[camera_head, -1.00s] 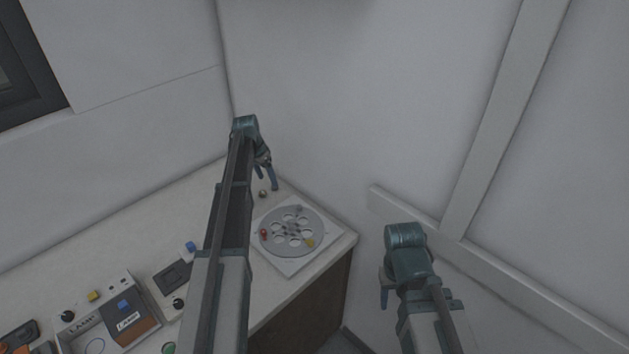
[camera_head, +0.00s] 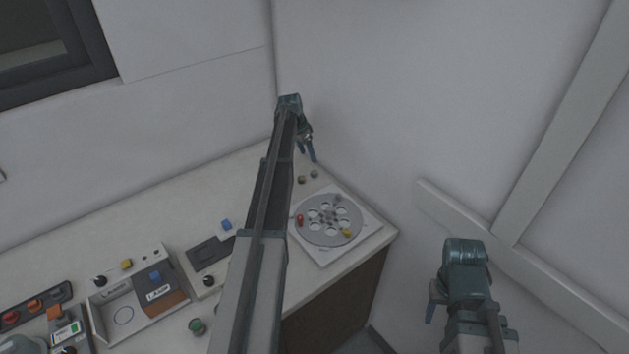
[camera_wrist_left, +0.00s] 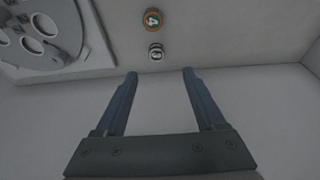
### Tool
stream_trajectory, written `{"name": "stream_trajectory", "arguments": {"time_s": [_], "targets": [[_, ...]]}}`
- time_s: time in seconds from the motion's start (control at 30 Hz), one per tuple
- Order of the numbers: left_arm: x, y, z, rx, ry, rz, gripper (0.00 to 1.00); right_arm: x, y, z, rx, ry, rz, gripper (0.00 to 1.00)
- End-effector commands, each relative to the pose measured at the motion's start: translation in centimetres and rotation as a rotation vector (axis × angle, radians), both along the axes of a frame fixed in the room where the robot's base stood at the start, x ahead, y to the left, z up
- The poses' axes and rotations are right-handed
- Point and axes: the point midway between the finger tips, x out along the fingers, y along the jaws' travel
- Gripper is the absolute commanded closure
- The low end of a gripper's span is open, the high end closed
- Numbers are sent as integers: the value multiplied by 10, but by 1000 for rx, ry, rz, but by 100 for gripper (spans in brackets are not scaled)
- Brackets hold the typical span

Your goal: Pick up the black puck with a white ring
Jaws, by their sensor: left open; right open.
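The black puck with a white ring (camera_wrist_left: 155,52) lies on the counter near its wall edge in the left wrist view. In the head view it appears to be the small puck (camera_head: 314,174) nearer the wall. A second puck with an orange ring and a 4 (camera_wrist_left: 152,19) lies just beside it, farther from the wall. My left gripper (camera_wrist_left: 160,72) is open and empty, its fingertips short of the white-ringed puck in that view. It also shows in the head view (camera_head: 309,157), above the counter's back corner. My right gripper (camera_head: 432,308) is open and empty, off the counter at the right.
A round grey plate with holes (camera_head: 328,219) sits on a white base close to the pucks, with a red and a yellow piece on it. A lamp box (camera_head: 138,300) and other control boxes stand at the left. Walls close off the back and right.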

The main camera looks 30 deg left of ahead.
Motion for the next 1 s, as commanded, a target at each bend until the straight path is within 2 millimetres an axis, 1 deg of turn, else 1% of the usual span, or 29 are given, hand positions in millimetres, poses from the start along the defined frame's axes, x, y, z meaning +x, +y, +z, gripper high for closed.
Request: {"name": "stream_trajectory", "arguments": {"time_s": [0.03,0.2,0.3,0.47,0.57,0.67,0.9,1.0], "targets": [[3,-1,-15,0,0,0,28,0,0,-15,0,0,0,50],[8,-3,-36,0,0,0,28,0,0,-36,0,0,0,50],[9,-4,-40,0,0,0,28,0,0,-40,0,0,0,50],[10,-4,-38,0,0,0,28,0,0,-38,0,0,0,50],[10,-5,-42,0,0,0,28,0,0,-42,0,0,0,50],[11,-7,-50,0,0,-1,28,0,0,-50,0,0,0,50],[16,-14,-79,0,0,-1,28,0,0,-79,0,0,0,50],[18,-15,-88,0,0,0,28,0,0,-88,0,0,0,50]]}}
